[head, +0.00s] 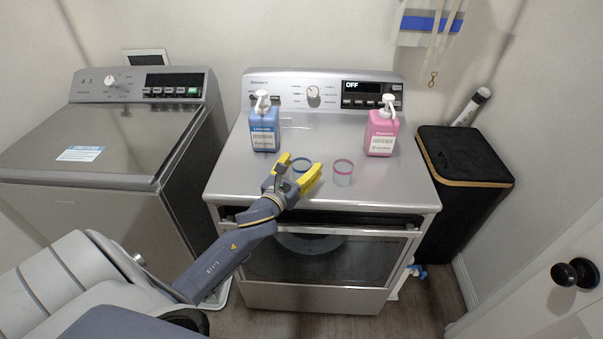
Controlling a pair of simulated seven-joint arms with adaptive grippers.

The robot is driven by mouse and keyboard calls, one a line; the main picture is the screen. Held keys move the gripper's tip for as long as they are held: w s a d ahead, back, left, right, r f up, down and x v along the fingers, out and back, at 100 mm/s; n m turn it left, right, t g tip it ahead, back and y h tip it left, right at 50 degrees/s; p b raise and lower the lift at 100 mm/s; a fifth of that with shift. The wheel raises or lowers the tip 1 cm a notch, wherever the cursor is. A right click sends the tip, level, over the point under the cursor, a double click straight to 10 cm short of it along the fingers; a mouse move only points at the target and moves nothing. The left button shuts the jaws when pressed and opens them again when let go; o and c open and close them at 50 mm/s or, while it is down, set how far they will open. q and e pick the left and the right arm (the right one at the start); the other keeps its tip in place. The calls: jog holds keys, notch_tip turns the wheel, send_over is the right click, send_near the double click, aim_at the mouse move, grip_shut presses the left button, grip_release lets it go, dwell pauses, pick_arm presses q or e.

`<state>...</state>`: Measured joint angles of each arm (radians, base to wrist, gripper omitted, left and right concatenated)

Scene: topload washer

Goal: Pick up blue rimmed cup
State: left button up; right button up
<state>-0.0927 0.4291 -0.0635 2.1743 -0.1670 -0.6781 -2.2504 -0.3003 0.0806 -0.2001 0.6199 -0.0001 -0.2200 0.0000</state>
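The blue-rimmed cup (301,165) stands on the dryer top, a little left of the middle, and is partly hidden by my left gripper. My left gripper (302,163) comes in from the front left with its yellow fingers spread. One finger is to the left of the cup and the other to its right and front. The fingers look open, with the cup between or just beyond them; I cannot tell if they touch it. My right gripper is not in view.
A clear cup with a pink rim (343,173) stands close to the right of the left gripper. A blue pump bottle (264,127) and a pink pump bottle (381,134) stand farther back on the dryer top (240,178). A washer (110,120) is at left, a black hamper (462,160) at right.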

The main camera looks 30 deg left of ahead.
pick_arm(q)
jog(key=c, duration=0.8)
